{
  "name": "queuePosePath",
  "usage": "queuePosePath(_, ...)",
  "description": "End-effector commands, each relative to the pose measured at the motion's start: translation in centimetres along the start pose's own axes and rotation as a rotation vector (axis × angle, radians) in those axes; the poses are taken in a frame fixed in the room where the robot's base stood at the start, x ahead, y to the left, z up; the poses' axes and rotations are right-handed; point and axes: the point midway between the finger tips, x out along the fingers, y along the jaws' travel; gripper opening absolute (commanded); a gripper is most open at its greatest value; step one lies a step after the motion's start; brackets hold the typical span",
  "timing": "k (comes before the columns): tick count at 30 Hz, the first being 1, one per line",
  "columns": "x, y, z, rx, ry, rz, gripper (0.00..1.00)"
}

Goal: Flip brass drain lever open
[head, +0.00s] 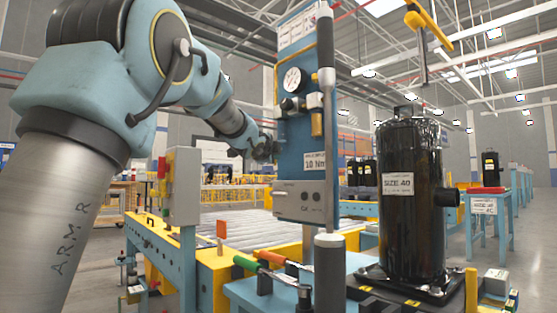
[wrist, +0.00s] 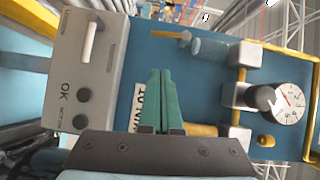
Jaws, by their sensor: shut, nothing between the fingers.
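The brass drain lever (wrist: 164,34) appears as a thin brass bar at the bottom end of the clear filter bowl (wrist: 210,48), on the blue panel (wrist: 180,80) in the wrist view. It points away from the bowl, roughly in line with it. My gripper (wrist: 160,73) is shut and empty, its green fingers together in front of the panel, apart from the lever in the picture. In the head view my gripper (head: 274,147) is at the left edge of the panel (head: 300,135). I cannot make out the lever clearly in that view.
A pressure gauge (wrist: 290,102) and a brass cylinder (wrist: 201,130) are on the panel to the right of the fingers. A grey box (wrist: 88,60) stands out at left. In the head view a grey column (head: 328,190) and a black compressor (head: 411,200) stand at right.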

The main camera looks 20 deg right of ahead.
Motion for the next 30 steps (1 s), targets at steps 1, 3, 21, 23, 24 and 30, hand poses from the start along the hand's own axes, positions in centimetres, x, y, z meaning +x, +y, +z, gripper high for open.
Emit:
queuePosePath(1, -1.0, 0.1, -0.1, -0.003, 0.002, -0.002, 0.00)
queuePosePath(3, -2.1, 0.1, -0.1, -0.002, 0.001, -0.002, 0.00)
queuePosePath(21, -5.1, 0.0, 0.0, -0.001, 0.000, 0.000, 0.00)
queuePosePath(23, -5.1, 0.0, 0.0, -0.001, 0.000, 0.000, 0.00)
queuePosePath(24, -5.1, 0.0, 0.0, -0.001, 0.000, 0.000, 0.00)
queuePosePath(30, -5.1, 0.1, 0.2, -0.006, -0.005, 0.005, 0.00)
